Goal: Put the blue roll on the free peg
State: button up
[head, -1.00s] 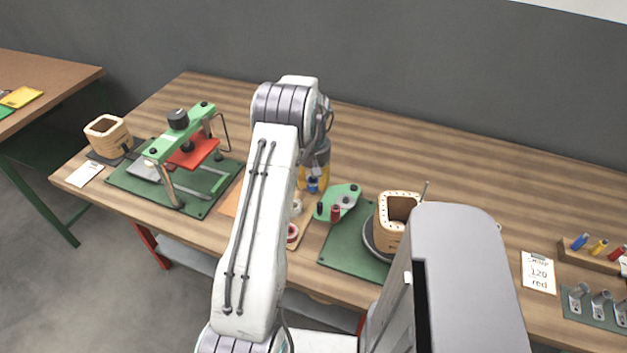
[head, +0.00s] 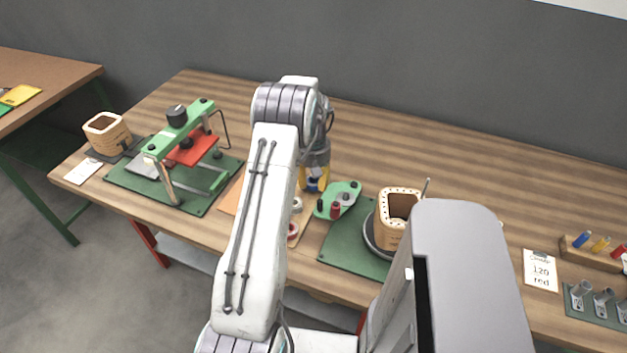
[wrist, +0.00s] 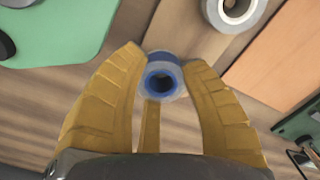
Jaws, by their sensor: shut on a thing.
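The blue roll (wrist: 163,75) is between the yellow fingers of my gripper (wrist: 165,70). Its open bore faces the wrist camera. In the head view the blue roll (head: 311,184) is partly hidden by my gripper (head: 314,180), which is above the table between the wooden board and the green plate. A white roll (head: 297,205) and a red roll (head: 293,230) are on the wooden board (head: 303,237), partly behind my arm. The white roll also shows at the top of the wrist view (wrist: 235,8). I cannot make out a free peg.
The green plate (head: 345,245) right of my gripper carries a small green bracket with a red roll (head: 335,210) and a wooden coil former (head: 397,215). A green and red press (head: 180,140) stands left. At right are a card (head: 540,270) and a small rack (head: 590,255).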

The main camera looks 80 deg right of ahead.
jog(key=shift+f+b, duration=0.4)
jog(key=shift+f, duration=0.1)
jog(key=o, duration=0.9)
jog(key=shift+o, duration=0.5)
jog(key=o, duration=0.4)
jog(key=shift+r, duration=0.15)
